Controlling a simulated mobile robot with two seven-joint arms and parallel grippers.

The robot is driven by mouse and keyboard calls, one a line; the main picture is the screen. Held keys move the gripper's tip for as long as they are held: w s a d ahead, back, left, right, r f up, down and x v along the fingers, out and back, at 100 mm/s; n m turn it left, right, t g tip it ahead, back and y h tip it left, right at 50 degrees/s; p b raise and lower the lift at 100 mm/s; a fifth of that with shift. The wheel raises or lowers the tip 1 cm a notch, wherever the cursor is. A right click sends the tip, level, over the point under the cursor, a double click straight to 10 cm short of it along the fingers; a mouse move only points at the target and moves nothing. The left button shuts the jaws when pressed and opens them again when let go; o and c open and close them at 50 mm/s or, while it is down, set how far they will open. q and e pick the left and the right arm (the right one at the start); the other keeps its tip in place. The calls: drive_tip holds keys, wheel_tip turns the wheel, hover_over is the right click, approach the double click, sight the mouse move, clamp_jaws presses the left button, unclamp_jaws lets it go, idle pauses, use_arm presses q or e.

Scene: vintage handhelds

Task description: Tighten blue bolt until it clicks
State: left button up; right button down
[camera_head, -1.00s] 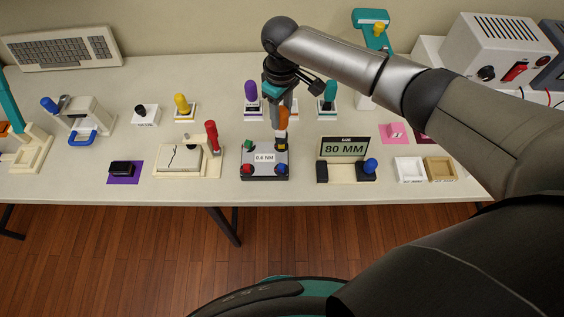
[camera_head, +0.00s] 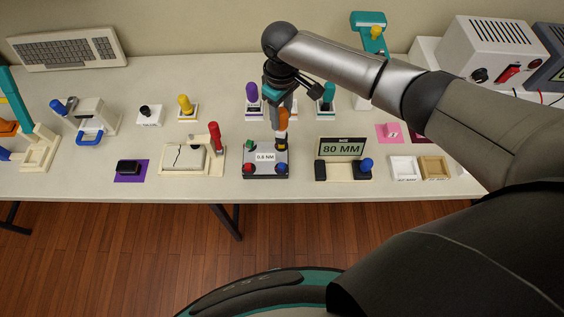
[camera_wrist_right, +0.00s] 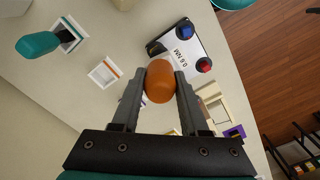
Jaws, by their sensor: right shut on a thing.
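The blue bolt (camera_head: 282,168) sits at the front right corner of a dark fixture with a white top (camera_head: 258,170) labelled 0.6 NM. It also shows in the right wrist view (camera_wrist_right: 186,32). A red bolt (camera_head: 250,168) is at the front left and a green one (camera_head: 250,146) at the back left. My right gripper (camera_head: 283,108) is shut on the orange handle of a driver (camera_head: 283,119). The driver stands upright over the fixture's back right corner, behind the blue bolt; whether its tip touches anything is unclear. My left gripper is not in view.
A display (camera_head: 342,147) reading 80 MM stands right of the fixture. A cream block with a red handle (camera_head: 215,136) stands left. Purple (camera_head: 252,92) and teal (camera_head: 328,92) handled tools stand behind. The bench front edge is clear.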

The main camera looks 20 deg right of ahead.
drive_tip(key=s+a+f+m+p, duration=0.1)
drive_tip(key=s+f+p, duration=0.1)
drive_tip(key=s+p, duration=0.4)
drive_tip(key=shift+a+m, duration=0.4)
drive_tip(key=shift+r+p, duration=0.15)
drive_tip(key=shift+p, duration=0.2)
idle(0.4)
idle(0.7)
drive_tip(key=shift+p, duration=0.45)
drive_tip(key=shift+f+b, duration=0.65)
drive_tip(key=shift+f, duration=0.25)
